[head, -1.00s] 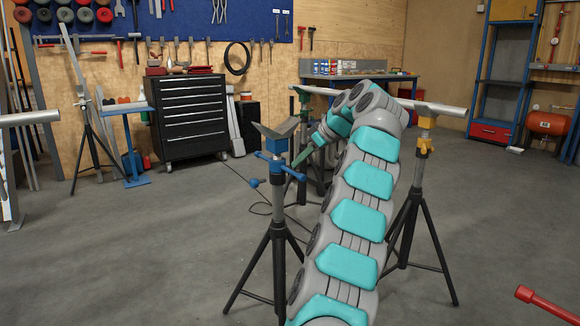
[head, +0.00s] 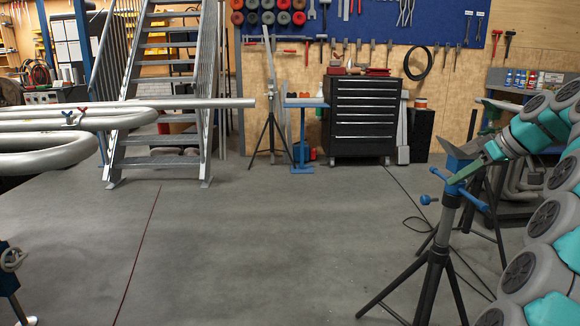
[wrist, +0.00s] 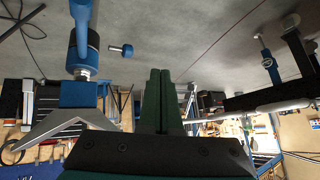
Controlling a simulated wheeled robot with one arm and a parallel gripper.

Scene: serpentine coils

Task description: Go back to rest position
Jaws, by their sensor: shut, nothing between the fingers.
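My arm (head: 548,215) stands at the right edge of the head view, in grey and turquoise links. My gripper (head: 452,180) is at its end, with green fingers pointing down and left. In the head view it appears close to the V-shaped top of a pipe stand (head: 462,155); I cannot tell if they touch. In the wrist view the gripper (wrist: 160,74) has its two fingers together with nothing between them. The stand's V top (wrist: 62,122) and blue clamp parts show just left of the fingers there.
Bent silver pipes (head: 60,125) reach in from the left. Metal stairs (head: 155,95) stand behind them. A black tool chest (head: 362,118) and another stand (head: 268,120) are by the back wall. A cable lies on the floor near the tripod (head: 438,270). The middle floor (head: 270,240) is clear.

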